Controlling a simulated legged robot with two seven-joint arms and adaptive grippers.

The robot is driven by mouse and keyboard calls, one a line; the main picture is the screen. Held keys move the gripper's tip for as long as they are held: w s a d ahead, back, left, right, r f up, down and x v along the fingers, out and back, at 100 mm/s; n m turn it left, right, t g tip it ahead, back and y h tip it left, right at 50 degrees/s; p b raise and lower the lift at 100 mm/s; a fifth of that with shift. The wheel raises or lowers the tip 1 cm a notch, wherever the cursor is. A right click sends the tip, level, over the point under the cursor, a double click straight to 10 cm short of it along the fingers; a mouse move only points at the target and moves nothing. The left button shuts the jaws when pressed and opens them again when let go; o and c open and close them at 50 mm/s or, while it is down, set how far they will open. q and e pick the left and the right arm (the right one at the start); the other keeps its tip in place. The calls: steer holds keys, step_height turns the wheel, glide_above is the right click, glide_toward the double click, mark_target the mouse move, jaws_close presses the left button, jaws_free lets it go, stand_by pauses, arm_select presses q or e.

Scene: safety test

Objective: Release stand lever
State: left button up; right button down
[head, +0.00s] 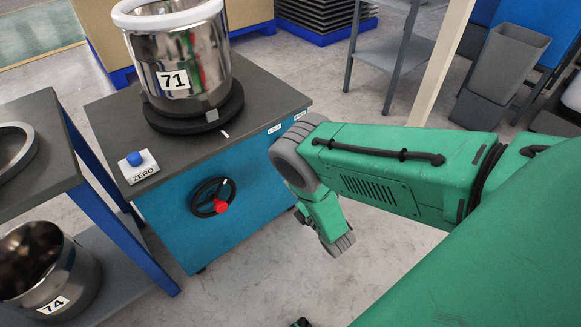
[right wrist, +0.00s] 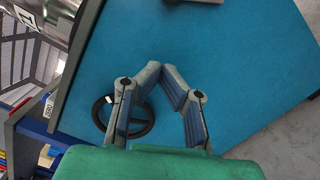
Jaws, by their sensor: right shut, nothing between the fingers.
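The blue stand (head: 235,160) has a dark grey top that carries a shiny pot marked 71 (head: 180,55) on a round black base. Its front has a black handwheel (head: 211,198) with a red knob; the wheel also shows in the right wrist view (right wrist: 148,122), partly behind a finger. A LOCK label (head: 274,128) and a second label are at the top right of the front. A dark grey part (right wrist: 200,2) is cut off at the top of the wrist view; I cannot tell if it is the lever. My right gripper (right wrist: 161,72) is shut and empty before the blue panel.
A blue button on a white ZERO box (head: 138,165) sits on the stand's left corner. A rack at left holds a pot marked 74 (head: 50,275) on its lower shelf. My green right arm covers the area right of the stand. Bare floor shows below the stand.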

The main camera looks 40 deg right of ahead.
steer(key=w+d+r+b, duration=0.1)
steer(key=w+d+b, duration=0.1)
steer(key=w, duration=0.6)
steer(key=shift+w+d+r+b, duration=0.3)
steer(key=shift+d+r+b, duration=0.1)
steer(key=shift+d, duration=0.45)
steer(key=shift+d+r+m+p, duration=0.3)
steer(key=shift+r+m+p, duration=0.1)
steer(key=shift+m, duration=0.2)
steer(key=d+r+m+g+p, duration=0.1)
steer(key=d+r+m+p, duration=0.1)
steer(key=d+m, duration=0.6)
steer(key=shift+w+m, duration=0.3)
steer(key=shift+m, duration=0.9)
steer(key=shift+d+r, duration=0.1)
steer(key=shift+r, duration=0.1)
